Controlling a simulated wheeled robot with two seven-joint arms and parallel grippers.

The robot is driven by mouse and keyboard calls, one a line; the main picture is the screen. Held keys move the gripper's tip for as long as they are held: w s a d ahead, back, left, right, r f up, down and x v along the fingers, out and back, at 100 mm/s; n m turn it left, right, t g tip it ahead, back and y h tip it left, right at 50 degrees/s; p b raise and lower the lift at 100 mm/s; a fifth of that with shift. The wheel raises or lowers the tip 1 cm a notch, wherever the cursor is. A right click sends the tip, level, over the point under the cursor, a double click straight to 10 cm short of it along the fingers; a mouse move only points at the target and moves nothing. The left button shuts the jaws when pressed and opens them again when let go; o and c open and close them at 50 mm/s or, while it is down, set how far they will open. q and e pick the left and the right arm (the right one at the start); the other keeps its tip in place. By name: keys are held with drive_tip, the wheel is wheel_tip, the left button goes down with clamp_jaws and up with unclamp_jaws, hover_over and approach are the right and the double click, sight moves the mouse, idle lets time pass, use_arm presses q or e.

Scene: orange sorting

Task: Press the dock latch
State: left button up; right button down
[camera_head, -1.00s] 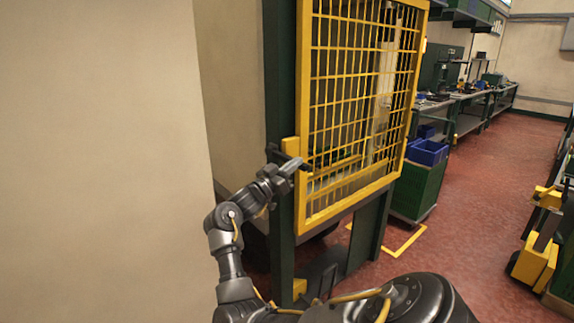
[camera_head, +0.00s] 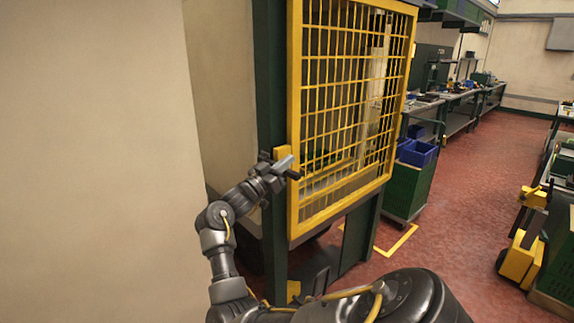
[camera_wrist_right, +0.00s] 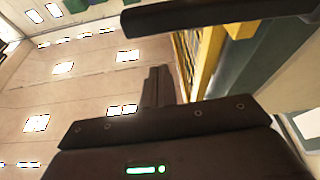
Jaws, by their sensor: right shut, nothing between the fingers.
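The yellow mesh gate (camera_head: 294,215) stands in a dark green frame. A small yellow block (camera_head: 284,152) sits at its left edge, with a dark bar (camera_head: 294,175) by it, apparently the latch. My right gripper (camera_head: 286,162) is shut and empty in front of the block and bar, covering part of both. I cannot tell whether it touches them. In the right wrist view, its closed fingers (camera_wrist_right: 157,86) point up, and a dark bar (camera_wrist_right: 190,14) crosses above them, beside yellow gate parts (camera_wrist_right: 210,55). My left gripper is not in view.
A plain wall (camera_head: 95,160) fills the left side. Blue bins (camera_head: 417,152) stand on a green cabinet behind the gate. A yellow and black machine (camera_head: 522,250) stands at right. The red floor (camera_head: 450,220) between is clear.

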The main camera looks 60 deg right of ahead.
drive_tip(key=b+v, duration=0.3)
drive_tip(key=v, duration=0.7)
drive_tip(key=shift+w, duration=0.2)
